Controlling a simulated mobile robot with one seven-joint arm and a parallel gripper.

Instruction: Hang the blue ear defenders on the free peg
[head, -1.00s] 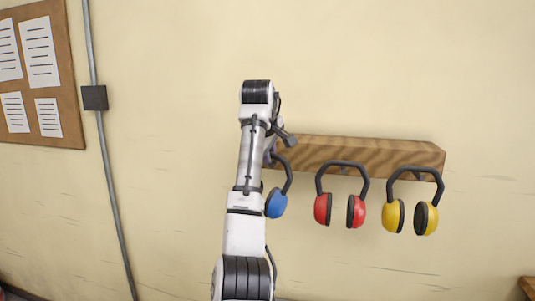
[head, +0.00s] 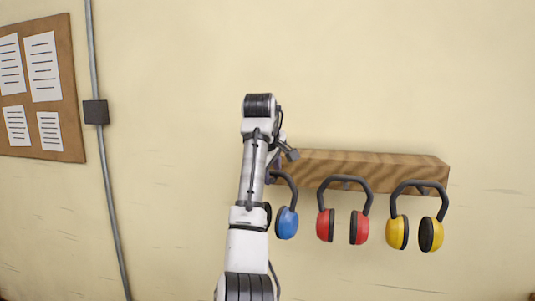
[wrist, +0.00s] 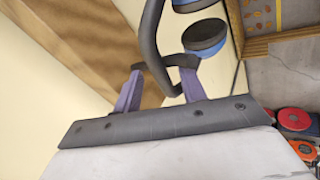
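The blue ear defenders (head: 287,222) hang at the left end of the wooden peg rail (head: 370,165), partly behind my arm. In the wrist view their black headband (wrist: 150,35) curves down between the two purple fingers of my gripper (wrist: 162,72), and a blue cup (wrist: 205,38) shows beyond. The fingers stand apart, with a gap showing beside the band, so my gripper looks open around it. The peg at this end is hidden by my arm and gripper. I cannot tell whether the band rests on it.
Red ear defenders (head: 343,225) and yellow ear defenders (head: 417,232) hang from the rail to the right. A notice board (head: 45,125) and a grey conduit (head: 105,190) are on the wall at left. The wall above and below the rail is clear.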

